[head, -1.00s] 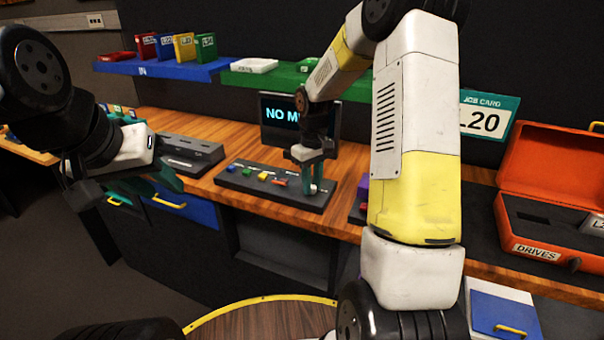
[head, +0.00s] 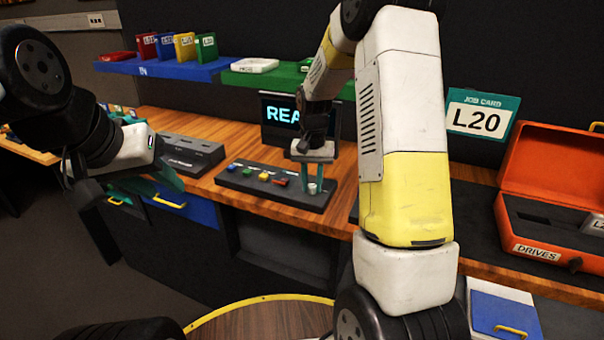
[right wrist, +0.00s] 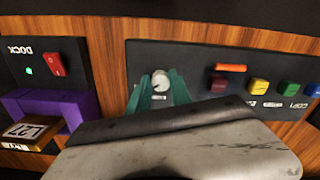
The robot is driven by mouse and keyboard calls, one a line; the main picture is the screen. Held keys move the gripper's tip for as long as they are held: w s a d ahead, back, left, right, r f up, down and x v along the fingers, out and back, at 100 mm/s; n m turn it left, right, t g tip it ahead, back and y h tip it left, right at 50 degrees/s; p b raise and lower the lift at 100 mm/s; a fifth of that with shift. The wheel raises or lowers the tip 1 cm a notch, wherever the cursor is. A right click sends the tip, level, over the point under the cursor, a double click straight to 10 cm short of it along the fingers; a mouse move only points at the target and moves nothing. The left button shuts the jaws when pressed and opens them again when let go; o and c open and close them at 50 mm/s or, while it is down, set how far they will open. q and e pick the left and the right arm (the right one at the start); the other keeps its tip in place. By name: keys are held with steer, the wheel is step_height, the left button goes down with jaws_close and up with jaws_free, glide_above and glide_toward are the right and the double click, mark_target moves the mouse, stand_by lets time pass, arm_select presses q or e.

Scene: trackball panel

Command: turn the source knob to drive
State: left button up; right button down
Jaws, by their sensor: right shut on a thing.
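The source knob (right wrist: 160,79) is a small pale round knob with a dark pointer mark, on the dark control panel (head: 247,184). It also shows low between my right gripper's fingers in the head view (head: 312,188). My right gripper (head: 306,184) points down over the panel's right end. In the right wrist view its teal fingers (right wrist: 160,90) are on both sides of the knob, shut on it. Any lettering around the knob cannot be read. The screen (head: 280,115) behind shows "REA", the rest hidden by my right arm. My left gripper (head: 152,186) is away at the left, empty; its opening is unclear.
Coloured buttons (right wrist: 258,86) and an orange bar (right wrist: 231,68) sit close to the knob. A purple dock (right wrist: 70,105) holding a labelled block stands beside the panel. A grey device (head: 187,153) stands left. An orange DRIVES case (head: 540,249) is open at right.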

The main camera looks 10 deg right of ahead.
mark_target(312, 186)
steer(key=shift+m, duration=0.3)
steer(key=c, duration=1.2)
jaws_free()
steer(key=shift+r, duration=0.15)
step_height(312, 186, up, 8)
steer(key=shift+f, duration=0.2)
